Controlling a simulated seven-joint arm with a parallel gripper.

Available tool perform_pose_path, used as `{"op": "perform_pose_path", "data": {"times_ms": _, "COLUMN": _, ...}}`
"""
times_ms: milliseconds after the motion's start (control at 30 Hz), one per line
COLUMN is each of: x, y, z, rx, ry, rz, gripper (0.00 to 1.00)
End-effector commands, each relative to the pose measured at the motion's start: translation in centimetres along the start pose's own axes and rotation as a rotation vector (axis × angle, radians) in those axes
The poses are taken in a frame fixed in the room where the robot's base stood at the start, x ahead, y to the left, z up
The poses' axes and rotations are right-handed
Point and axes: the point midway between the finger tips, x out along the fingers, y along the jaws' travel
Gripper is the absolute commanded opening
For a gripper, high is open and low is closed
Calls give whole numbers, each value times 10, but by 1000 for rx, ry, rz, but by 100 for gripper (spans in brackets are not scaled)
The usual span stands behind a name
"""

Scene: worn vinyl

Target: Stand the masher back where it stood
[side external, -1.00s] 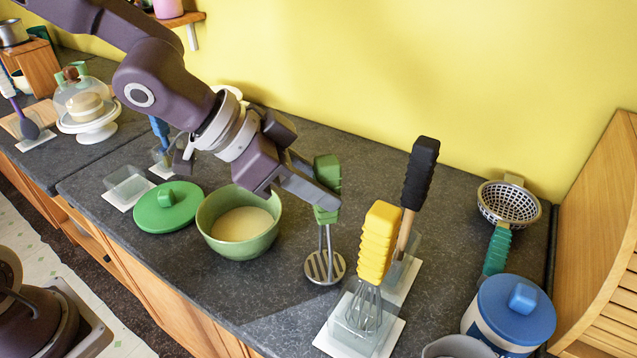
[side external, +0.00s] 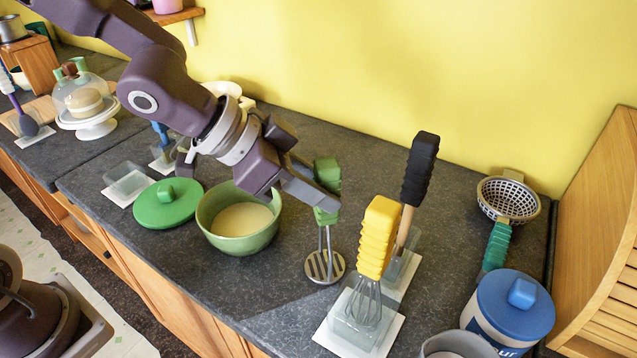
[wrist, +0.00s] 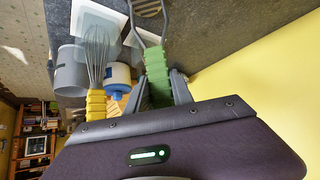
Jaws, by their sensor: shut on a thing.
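The masher has a ridged green handle (side external: 327,185), two metal rods and a round slotted metal head (side external: 325,267). My gripper (side external: 328,198) is shut on the green handle and holds the masher nearly upright, head down. I cannot tell whether the head touches the counter or hangs just above it. In the wrist view the green handle (wrist: 157,78) sits between my fingers (wrist: 164,92), with part of the head at the top edge. An empty clear holder (side external: 128,183) on a white square stands left of the green lid.
A green bowl (side external: 228,241) with pale contents and a green lid (side external: 168,208) lie left of the masher. A yellow-handled whisk (side external: 378,235) and a black-handled tool (side external: 420,170) stand in holders close on the right. A strainer (side external: 508,197) and blue-lidded canister (side external: 508,305) are farther right.

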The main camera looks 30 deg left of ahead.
Motion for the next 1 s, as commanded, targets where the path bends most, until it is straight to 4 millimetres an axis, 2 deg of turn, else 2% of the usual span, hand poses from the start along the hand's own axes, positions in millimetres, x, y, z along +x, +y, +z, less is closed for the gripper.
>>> {"op": "perform_pose_path", "data": {"times_ms": 267, "x": 1, "y": 0, "z": 0, "rx": 0, "ry": 1, "rz": 0, "gripper": 0}}
{"op": "perform_pose_path", "data": {"times_ms": 300, "x": 1, "y": 0, "z": 0, "rx": 0, "ry": 1, "rz": 0, "gripper": 34}}
{"op": "perform_pose_path", "data": {"times_ms": 400, "x": 1, "y": 0, "z": 0, "rx": 0, "ry": 0, "rz": 0, "gripper": 53}}
{"op": "perform_pose_path", "data": {"times_ms": 1000, "x": 1, "y": 0, "z": 1, "rx": -2, "ry": -2, "rz": 0, "gripper": 53}}
